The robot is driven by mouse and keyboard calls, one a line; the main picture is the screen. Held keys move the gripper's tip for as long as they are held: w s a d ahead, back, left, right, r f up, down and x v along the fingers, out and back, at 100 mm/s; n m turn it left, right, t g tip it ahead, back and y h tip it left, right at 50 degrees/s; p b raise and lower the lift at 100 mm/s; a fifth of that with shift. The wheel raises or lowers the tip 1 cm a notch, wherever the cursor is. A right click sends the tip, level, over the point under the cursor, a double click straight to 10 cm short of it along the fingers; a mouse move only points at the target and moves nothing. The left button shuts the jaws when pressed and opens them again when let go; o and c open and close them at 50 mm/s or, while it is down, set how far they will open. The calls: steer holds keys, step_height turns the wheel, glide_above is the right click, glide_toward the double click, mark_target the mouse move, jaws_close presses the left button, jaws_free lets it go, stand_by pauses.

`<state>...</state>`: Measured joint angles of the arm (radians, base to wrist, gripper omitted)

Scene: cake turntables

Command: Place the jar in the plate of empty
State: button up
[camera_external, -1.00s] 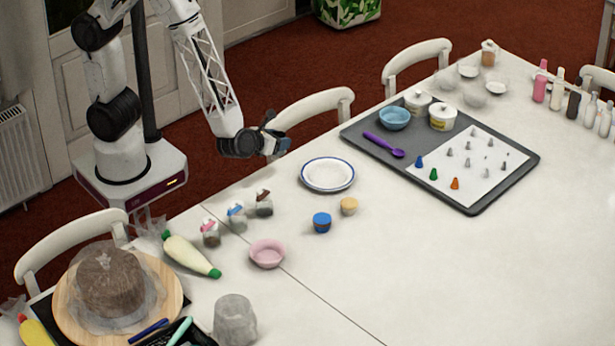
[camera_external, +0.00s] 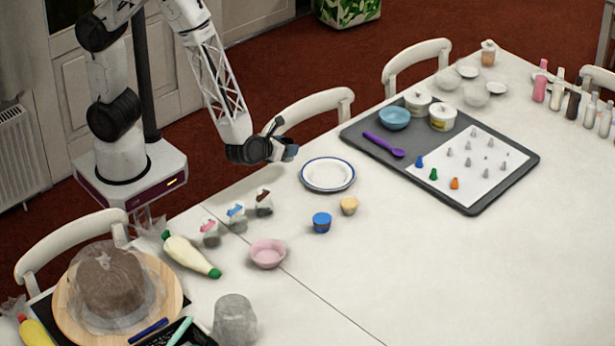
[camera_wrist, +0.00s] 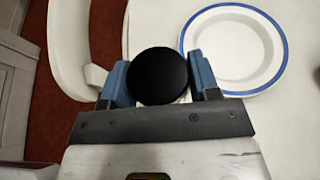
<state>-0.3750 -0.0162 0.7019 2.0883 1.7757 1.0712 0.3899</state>
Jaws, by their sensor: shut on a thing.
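The jar (camera_wrist: 158,76) shows in the wrist view as a round black top between the two blue fingers of my gripper (camera_wrist: 160,82). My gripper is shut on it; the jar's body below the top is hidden. The plate (camera_wrist: 284,62) is white with a blue rim and lies just right of and beyond the jar in the wrist view. In the external view the empty plate (camera_external: 328,176) lies on the table near its back edge. My gripper (camera_external: 288,150) is raised, up and left of the plate and apart from it.
A chair (camera_external: 312,108) stands behind the gripper and plate. A blue cup (camera_external: 321,222), a yellow cup (camera_external: 348,205) and a pink bowl (camera_external: 267,253) are in front. Small jars (camera_external: 237,218) stand to the left. A grey tray (camera_external: 365,152) lies right of the plate.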

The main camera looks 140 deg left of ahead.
steer(key=w+a, duration=0.2)
steer(key=w, duration=0.1)
steer(key=w+a+f, duration=0.1)
steer(key=w+a, duration=0.2)
steer(key=w, duration=0.1)
steer(key=w+a, duration=0.2)
steer(key=w, duration=0.2)
steer(key=shift+a+f, duration=0.15)
steer(key=shift+a, duration=0.2)
steer(key=shift+f, duration=1.75)
steer(key=shift+f, duration=0.15)
steer(key=o, duration=0.9)
steer(key=shift+o, duration=0.2)
steer(key=shift+d+r, duration=0.35)
steer(key=shift+d, duration=0.05)
steer(key=v, duration=1.1)
